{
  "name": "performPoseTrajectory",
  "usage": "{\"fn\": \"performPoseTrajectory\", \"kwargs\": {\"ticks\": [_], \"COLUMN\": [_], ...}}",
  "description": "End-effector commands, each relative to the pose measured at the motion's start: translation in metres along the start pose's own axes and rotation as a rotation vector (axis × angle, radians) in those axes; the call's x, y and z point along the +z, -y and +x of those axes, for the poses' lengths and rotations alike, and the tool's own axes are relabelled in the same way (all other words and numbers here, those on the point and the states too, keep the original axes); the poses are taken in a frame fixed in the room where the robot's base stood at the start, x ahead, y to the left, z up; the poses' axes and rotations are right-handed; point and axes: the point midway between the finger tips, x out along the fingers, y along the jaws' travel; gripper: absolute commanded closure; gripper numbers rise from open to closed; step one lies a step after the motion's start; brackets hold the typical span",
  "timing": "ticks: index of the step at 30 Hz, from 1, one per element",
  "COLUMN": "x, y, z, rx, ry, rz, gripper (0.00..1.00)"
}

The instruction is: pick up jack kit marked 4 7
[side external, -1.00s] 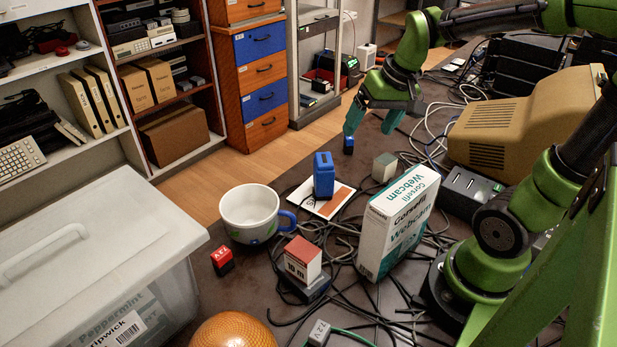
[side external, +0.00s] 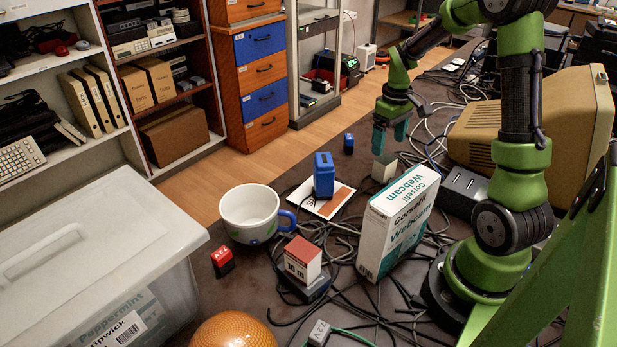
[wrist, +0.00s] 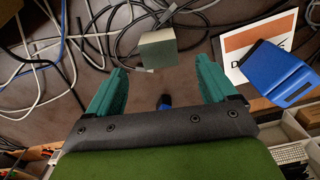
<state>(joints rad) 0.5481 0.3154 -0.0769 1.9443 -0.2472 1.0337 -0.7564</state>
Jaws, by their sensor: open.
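My gripper (side external: 391,138) is open and empty, pointing down above the table. A pale grey-green block (side external: 384,168) stands just below it in the side view; the wrist view shows this block (wrist: 158,50) beyond the fingertips. A small dark blue block (side external: 348,143) stands near the table's far edge, left of my gripper. In the wrist view the blue block (wrist: 164,102) shows low between the fingers, partly hidden by the gripper body. I cannot read a 4 7 mark on any block. A red block (side external: 222,261) with white characters stands by the mug.
A webcam box (side external: 398,225), a blue device (side external: 323,175) on a printed card (side external: 336,205), a mug (side external: 249,212) and a red-and-white block (side external: 302,259) stand nearer the camera. Loose cables (side external: 440,125) lie around the blocks. A beige monitor (side external: 480,130) is at right.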

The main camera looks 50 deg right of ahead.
Motion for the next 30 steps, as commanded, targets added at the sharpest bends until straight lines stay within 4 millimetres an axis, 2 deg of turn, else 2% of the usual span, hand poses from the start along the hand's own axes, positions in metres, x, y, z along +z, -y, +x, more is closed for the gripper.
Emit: {"fn": "performPoseTrajectory", "kwargs": {"ticks": [3,11,19,22,29,30], "x": [0.000,0.000,0.000,0.000,-0.001,-0.001], "y": [0.000,0.000,-0.001,-0.001,-0.001,-0.001], "z": [0.021,0.041,0.079,0.086,0.087,0.087], "rx": [-0.002,-0.001,-0.001,-0.001,0.000,0.000], "ry": [0.003,0.000,0.002,0.000,-0.002,-0.002], "rz": [0.000,0.003,0.003,0.002,0.002,0.002], "gripper": [0.15,0.15,0.15,0.15,0.15,0.21]}}
